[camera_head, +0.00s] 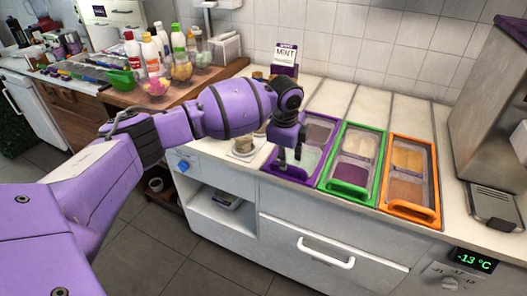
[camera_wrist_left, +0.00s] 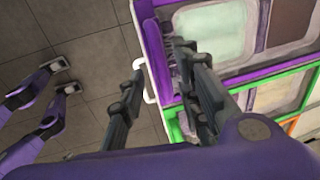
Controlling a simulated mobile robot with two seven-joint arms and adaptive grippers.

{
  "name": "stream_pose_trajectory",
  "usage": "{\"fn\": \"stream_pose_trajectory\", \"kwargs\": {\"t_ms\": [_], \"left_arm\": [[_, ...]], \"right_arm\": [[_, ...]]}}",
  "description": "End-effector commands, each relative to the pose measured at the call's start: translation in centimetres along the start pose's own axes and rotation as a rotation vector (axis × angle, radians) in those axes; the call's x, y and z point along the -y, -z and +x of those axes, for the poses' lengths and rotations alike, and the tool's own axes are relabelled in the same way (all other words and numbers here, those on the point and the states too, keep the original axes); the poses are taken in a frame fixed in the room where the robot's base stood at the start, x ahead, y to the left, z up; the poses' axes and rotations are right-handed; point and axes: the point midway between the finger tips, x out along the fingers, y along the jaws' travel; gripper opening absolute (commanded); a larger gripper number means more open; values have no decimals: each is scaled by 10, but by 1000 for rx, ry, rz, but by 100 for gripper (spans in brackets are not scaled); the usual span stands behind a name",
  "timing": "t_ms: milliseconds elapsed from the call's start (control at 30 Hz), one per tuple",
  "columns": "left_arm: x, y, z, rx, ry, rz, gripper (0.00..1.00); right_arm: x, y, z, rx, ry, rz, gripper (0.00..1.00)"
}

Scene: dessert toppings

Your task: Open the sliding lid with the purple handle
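The purple-framed topping lid (camera_head: 318,124) is the leftmost of three on the counter, and its clear panel looks closed. Its purple handle (camera_head: 291,174) is at the front end, partly covered by my left gripper. My left gripper (camera_head: 290,157) points down over that front end, with its fingers apart. In the left wrist view the gripper (camera_wrist_left: 160,56) is also open, one finger over the floor side and the other by the purple frame (camera_wrist_left: 262,72). I cannot tell whether a finger touches the handle. My right gripper is not in view.
A green-framed lid (camera_head: 325,155) and an orange-framed lid (camera_head: 388,170) sit to the right. A glass cup (camera_head: 243,145) stands left of the gripper. A white drawer handle (camera_head: 326,254) projects below the counter front.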

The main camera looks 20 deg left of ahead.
Motion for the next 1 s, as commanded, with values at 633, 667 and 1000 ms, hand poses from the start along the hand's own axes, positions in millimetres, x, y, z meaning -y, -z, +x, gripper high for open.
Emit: {"fn": "stream_pose_trajectory", "kwargs": {"t_ms": [633, 667, 1000], "left_arm": [[1, 1, 23, -1, 3, 0, 14], [1, 1, 23, -1, 3, 0, 10], [1, 1, 23, -1, 2, -1, 0]], "right_arm": [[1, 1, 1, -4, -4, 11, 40], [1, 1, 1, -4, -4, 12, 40], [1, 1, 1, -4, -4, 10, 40]]}}
